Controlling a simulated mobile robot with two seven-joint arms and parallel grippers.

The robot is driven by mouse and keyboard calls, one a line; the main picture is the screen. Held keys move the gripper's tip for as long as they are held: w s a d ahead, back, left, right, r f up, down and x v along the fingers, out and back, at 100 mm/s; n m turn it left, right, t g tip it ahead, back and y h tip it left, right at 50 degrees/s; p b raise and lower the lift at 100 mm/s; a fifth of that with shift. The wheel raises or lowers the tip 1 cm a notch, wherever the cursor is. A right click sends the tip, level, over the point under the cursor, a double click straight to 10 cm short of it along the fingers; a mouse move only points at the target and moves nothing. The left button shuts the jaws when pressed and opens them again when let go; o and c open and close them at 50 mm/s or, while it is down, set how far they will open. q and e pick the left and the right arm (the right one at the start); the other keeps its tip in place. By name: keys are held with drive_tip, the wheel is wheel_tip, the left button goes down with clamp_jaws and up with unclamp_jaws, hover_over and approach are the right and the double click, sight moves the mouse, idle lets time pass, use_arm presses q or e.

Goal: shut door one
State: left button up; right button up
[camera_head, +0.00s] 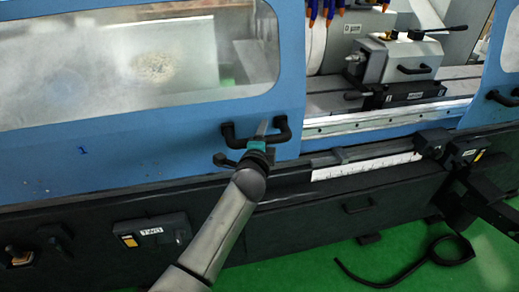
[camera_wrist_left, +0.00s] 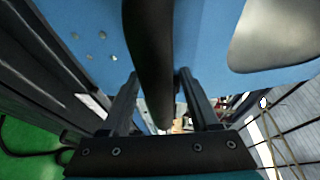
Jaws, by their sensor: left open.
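Door one (camera_head: 150,152) is the blue sliding panel on the left, marked 1, with a cloudy window (camera_head: 140,65). To its right the machine stands open. The door's black handle (camera_head: 282,130) is at its right edge. My left gripper (camera_head: 263,128) is at this handle. In the left wrist view the black handle bar (camera_wrist_left: 150,50) runs between the two spread fingers of my left gripper (camera_wrist_left: 160,92). The jaws are open, and I cannot tell whether a finger touches the bar. My right gripper is not in view.
A second blue door with a black handle (camera_head: 501,98) is at the right edge. The grinder's workhead (camera_head: 408,55) and bed show in the gap between. A black cable (camera_head: 400,275) lies on the green floor.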

use_arm(q)
drive_tip(key=p+v, duration=0.2)
drive_tip(key=v, duration=1.2)
drive_tip(key=shift+s, duration=0.35)
drive_tip(key=shift+r, duration=0.1)
drive_tip(key=s+a+f+n+g+b, duration=0.2)
drive_tip(key=s+a+f+g, duration=0.15)
drive_tip(key=f, duration=0.95)
drive_tip(key=s+a+f+n+g+y+b, duration=0.1)
drive_tip(key=s+a+f+n+g+b, duration=0.3)
drive_tip(key=f, duration=0.9)
drive_tip(key=s+f+n, duration=0.1)
drive_tip(key=s+f, duration=0.4)
drive_tip(key=f, duration=0.7)
drive_tip(key=s+a+f+n+g+b, duration=0.1)
drive_tip(key=s+a+f+n+g, duration=0.1)
drive_tip(key=s+f, duration=0.5)
drive_tip(key=s+a+f+n+g+y+b, duration=0.1)
drive_tip(key=s+a+f+n+g+b, duration=0.1)
drive_tip(key=s+f, duration=0.5)
drive_tip(key=s+a+f+n+g+b, duration=0.2)
drive_tip(key=s+a+f+n, duration=0.3)
drive_tip(key=s, duration=1.1)
drive_tip(key=shift+s+a+f+n+g+y, duration=0.3)
drive_tip(key=shift+a+f+g, duration=0.3)
drive_tip(key=shift+f, duration=0.35)
drive_tip(key=shift+c, duration=1)
drive_tip(key=shift+w+d, duration=0.1)
drive_tip(key=shift+w, duration=0.1)
